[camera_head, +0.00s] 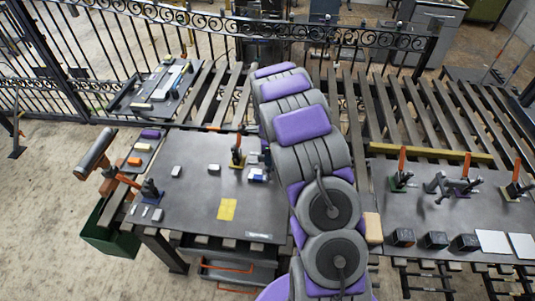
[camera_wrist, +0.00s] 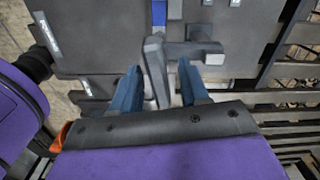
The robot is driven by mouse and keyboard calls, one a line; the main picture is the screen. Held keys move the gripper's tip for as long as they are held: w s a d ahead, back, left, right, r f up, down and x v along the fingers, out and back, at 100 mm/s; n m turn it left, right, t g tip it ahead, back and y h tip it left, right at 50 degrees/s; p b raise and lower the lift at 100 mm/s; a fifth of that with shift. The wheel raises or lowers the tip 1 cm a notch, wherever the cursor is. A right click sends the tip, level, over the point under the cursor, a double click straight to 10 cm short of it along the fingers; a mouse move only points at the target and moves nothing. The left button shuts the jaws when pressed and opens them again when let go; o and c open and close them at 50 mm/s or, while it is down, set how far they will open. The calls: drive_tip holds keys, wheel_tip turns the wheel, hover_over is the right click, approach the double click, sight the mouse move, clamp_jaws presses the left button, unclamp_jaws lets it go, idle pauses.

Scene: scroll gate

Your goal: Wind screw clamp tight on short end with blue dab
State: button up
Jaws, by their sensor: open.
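In the wrist view my gripper (camera_wrist: 159,84) is open, with one dark blue finger on each side of a grey upright metal piece (camera_wrist: 153,88). This looks like part of a clamp. In the head view my arm hides my gripper. I cannot tell which end is the short one.
A black scroll gate (camera_head: 330,38) stands behind the slatted table (camera_head: 415,110). The left bench (camera_head: 195,215) holds small blocks and a yellow square (camera_head: 227,209). The right bench (camera_head: 390,215) carries dark blocks and white plates. A green bin (camera_head: 108,238) hangs at the left.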

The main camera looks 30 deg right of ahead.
wheel_tip(320, 180, up, 17)
drive_tip(key=shift+r+p, duration=0.15)
drive_tip(key=shift+p, duration=0.15)
drive_tip(key=shift+w+a, duration=0.1)
idle(0.4)
